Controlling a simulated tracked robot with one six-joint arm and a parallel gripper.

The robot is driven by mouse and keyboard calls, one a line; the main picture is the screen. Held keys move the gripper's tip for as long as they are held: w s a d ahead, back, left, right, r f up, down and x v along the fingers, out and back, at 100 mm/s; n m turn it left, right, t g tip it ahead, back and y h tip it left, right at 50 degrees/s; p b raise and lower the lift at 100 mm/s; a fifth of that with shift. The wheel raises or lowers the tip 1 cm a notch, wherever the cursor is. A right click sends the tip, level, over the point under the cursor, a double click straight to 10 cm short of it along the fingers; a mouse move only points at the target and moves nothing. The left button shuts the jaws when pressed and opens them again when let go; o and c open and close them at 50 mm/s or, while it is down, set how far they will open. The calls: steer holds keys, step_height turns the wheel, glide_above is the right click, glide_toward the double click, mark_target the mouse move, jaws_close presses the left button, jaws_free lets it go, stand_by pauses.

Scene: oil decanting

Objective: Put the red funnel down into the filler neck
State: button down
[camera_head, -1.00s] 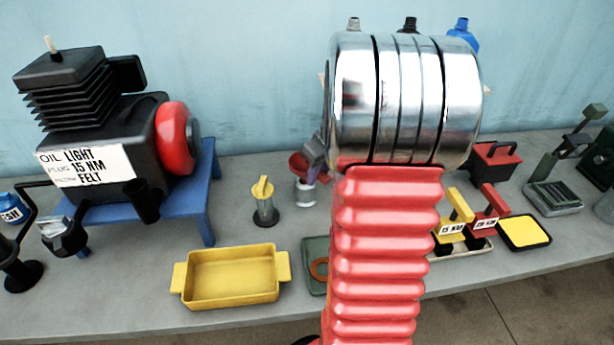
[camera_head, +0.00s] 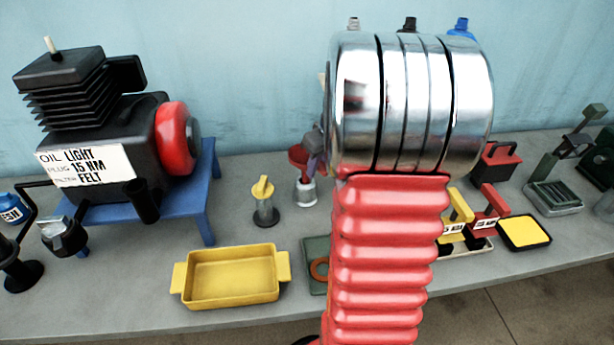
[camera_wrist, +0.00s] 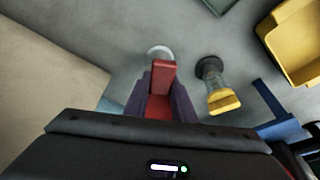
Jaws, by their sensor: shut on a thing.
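The red funnel (camera_head: 298,158) shows in the head view just left of my arm, its bowl up and its stem over a small silver cup (camera_head: 305,193). Whether the stem tip is still inside the cup I cannot tell. My gripper (camera_head: 315,150) is at the funnel's right side, partly hidden behind my arm. In the wrist view its purple fingers (camera_wrist: 163,92) are shut on a red part of the funnel (camera_wrist: 162,72). The black angled tube (camera_head: 145,201) at the front of the engine (camera_head: 110,140) looks like the filler neck, far to the left of the funnel.
A yellow-topped pump-like item (camera_head: 264,202) stands between the funnel and the engine's blue stand (camera_head: 208,195). A yellow tray (camera_head: 231,277) lies in front. Bare bench lies around the cup.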

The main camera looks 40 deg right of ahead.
steer(key=shift+r, duration=2.25)
steer(key=shift+a+f, duration=0.1)
steer(key=shift+a, duration=0.05)
